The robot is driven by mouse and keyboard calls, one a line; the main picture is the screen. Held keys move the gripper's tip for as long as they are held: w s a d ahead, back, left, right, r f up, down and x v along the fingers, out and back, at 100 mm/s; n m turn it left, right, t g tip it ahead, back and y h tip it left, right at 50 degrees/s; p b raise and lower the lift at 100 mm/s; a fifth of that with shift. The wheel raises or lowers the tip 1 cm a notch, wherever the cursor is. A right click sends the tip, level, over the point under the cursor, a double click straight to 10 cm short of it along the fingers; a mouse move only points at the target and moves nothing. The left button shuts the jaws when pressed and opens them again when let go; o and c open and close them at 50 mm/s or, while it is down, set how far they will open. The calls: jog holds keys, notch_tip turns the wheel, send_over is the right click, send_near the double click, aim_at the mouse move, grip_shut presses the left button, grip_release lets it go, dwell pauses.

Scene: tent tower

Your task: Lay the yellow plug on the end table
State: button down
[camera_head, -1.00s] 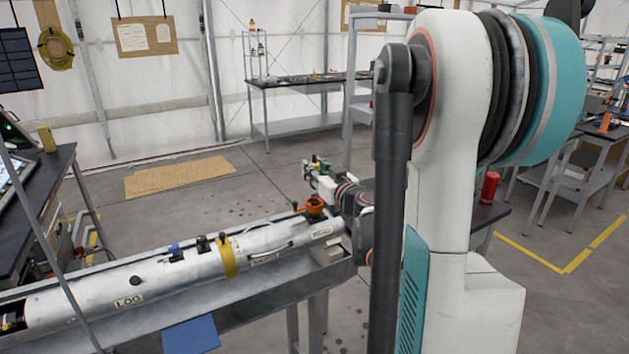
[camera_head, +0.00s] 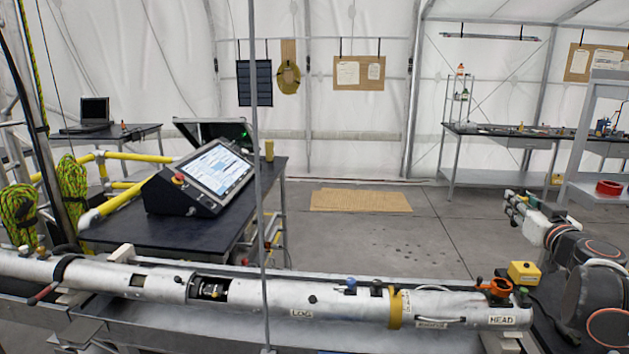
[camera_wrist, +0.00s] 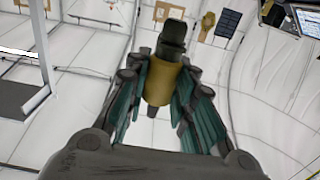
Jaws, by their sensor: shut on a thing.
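In the wrist view a yellow plug (camera_wrist: 158,88), a cylinder with a black end, sits between the fingers of my gripper (camera_wrist: 163,75). The fingers are shut on its sides. In the head view my gripper (camera_head: 517,208) is raised at the right, pointing left, above the tube's HEAD end; the plug cannot be made out clearly there. A dark tabletop (camera_head: 549,285), which may be the end table, shows at the right beyond the tube's end, partly hidden by my arm.
A long silver tube (camera_head: 350,308) lies in a trough across the front. A yellow box (camera_head: 524,273) and orange fitting (camera_head: 495,288) are near its right end. A console (camera_head: 205,178) stands on a dark table (camera_head: 262,200). A red ring (camera_head: 609,187) lies on a right-hand shelf.

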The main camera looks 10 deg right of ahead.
jog(key=w+a+f+y, duration=0.1)
jog(key=w+a+f, duration=0.2)
jog(key=a, duration=0.3)
jog(key=w+a+f+n, duration=0.1)
jog(key=w+a+f, duration=0.25)
jog(key=a, duration=0.25)
jog(key=w+a+f+y, duration=0.1)
jog(key=w+a+f, duration=0.1)
jog(key=w+a, duration=0.3)
jog(key=a+f+y, duration=0.1)
jog(key=a+f, duration=0.2)
jog(key=a, duration=0.6)
jog(key=a+f+n+y, duration=0.1)
jog(key=a+f, duration=0.3)
jog(key=a, duration=0.6)
jog(key=shift+w+n, duration=0.3)
jog(key=shift+w, duration=0.1)
